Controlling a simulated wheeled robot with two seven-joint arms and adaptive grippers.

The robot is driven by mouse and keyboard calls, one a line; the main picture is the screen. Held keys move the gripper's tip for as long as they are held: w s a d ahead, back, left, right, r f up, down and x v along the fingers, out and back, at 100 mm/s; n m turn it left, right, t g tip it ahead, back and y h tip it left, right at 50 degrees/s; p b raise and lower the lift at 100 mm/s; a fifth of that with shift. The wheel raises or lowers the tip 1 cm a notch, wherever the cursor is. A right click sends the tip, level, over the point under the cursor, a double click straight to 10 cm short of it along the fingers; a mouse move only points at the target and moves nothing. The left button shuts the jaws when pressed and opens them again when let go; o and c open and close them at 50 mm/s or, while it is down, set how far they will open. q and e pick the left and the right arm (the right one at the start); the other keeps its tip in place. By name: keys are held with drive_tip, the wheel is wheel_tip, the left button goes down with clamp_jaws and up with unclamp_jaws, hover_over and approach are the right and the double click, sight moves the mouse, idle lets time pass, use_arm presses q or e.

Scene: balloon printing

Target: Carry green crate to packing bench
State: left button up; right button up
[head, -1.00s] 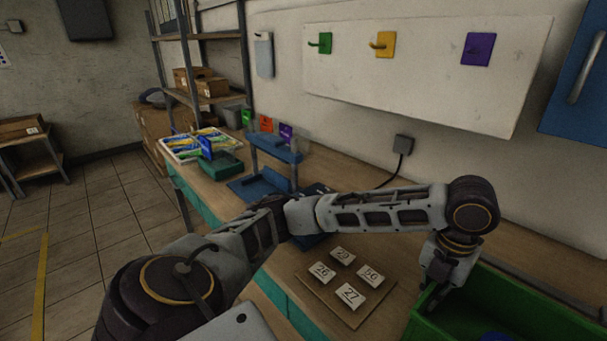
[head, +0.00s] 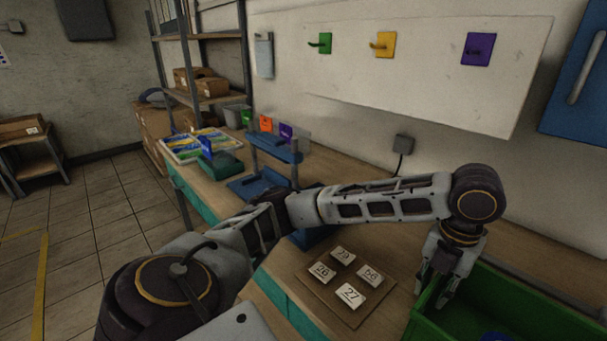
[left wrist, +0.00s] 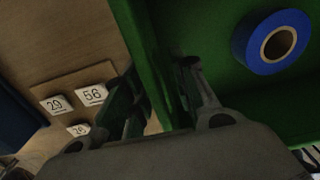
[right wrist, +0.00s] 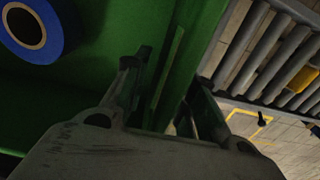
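The green crate (head: 535,312) is at the lower right of the head view, partly cut off by the frame. A blue tape roll (left wrist: 272,42) lies inside it. My left gripper (head: 432,292) points down at the crate's left wall. In the left wrist view its fingers (left wrist: 163,105) are apart, one on each side of the wall, with a gap showing beside the outer finger. In the right wrist view my right gripper (right wrist: 168,100) has its fingers apart astride the crate's opposite wall (right wrist: 185,60). The right gripper is outside the head view. The packing bench cannot be identified for certain.
A board with numbered tiles (head: 346,285) lies on the wooden table just left of the crate. Farther back are a blue stand (head: 275,150) and a tray of colourful packets (head: 195,145). A roller conveyor (right wrist: 270,50) shows beyond the crate's right side. Tiled floor is open at left.

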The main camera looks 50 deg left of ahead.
use_arm(q)
drive_tip(key=shift+r, duration=4.85)
use_arm(e)
drive_tip(key=shift+r, duration=0.15)
drive_tip(key=shift+r, duration=5.85)
